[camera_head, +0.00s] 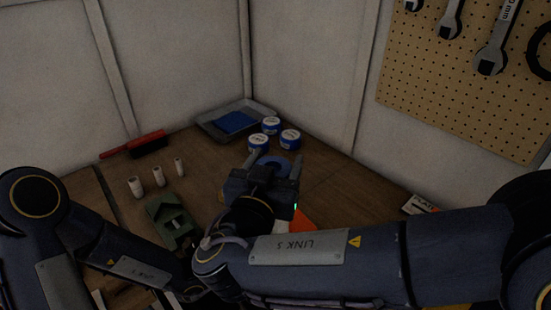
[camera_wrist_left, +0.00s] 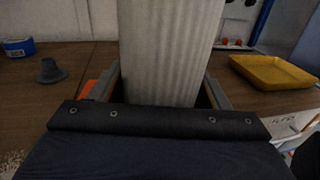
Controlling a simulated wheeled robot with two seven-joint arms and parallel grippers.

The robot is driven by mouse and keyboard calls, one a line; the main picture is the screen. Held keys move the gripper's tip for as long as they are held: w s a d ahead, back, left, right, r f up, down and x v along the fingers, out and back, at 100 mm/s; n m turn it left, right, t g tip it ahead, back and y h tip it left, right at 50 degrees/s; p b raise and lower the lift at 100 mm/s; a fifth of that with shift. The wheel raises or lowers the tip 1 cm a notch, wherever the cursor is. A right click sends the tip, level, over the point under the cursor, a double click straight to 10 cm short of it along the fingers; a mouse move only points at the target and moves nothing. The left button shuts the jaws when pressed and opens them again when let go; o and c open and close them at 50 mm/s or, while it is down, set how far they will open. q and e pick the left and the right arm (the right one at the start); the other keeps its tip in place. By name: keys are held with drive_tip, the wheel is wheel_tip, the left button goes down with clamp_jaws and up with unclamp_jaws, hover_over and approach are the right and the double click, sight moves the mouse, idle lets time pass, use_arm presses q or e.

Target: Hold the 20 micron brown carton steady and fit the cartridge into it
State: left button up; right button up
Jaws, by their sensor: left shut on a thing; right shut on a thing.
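In the left wrist view the pale ribbed cartridge (camera_wrist_left: 172,50) stands upright between the fingers of my left gripper (camera_wrist_left: 162,92); its top is out of frame. Thin brown edges of the carton (camera_wrist_left: 113,82) show beside the fingers, around the cartridge's lower part. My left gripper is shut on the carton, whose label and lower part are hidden. In the head view my right gripper (camera_head: 274,163) is shut on the cartridge, mostly hidden there. A blue ring shows between its fingers; I cannot tell whether it belongs to the cartridge. My right arm hides the left gripper and carton there.
Several blue-and-white tubs (camera_head: 290,139) stand by a grey tray (camera_head: 206,123) at the back. An orange piece (camera_head: 302,221) lies nearby. A yellow tray (camera_wrist_left: 272,72) is at right.

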wheel_tip(320, 180, down, 9)
drive_tip(key=shift+f, duration=0.2)
idle(3.1)
drive_tip(key=o, duration=1.7)
drive_tip(key=shift+f, duration=0.1)
drive_tip(key=shift+c, duration=0.2)
drive_tip(key=v, duration=1.2)
use_arm(q)
drive_tip(key=o, duration=1)
drive_tip(key=shift+o, duration=0.2)
drive_tip(key=shift+a, duration=0.1)
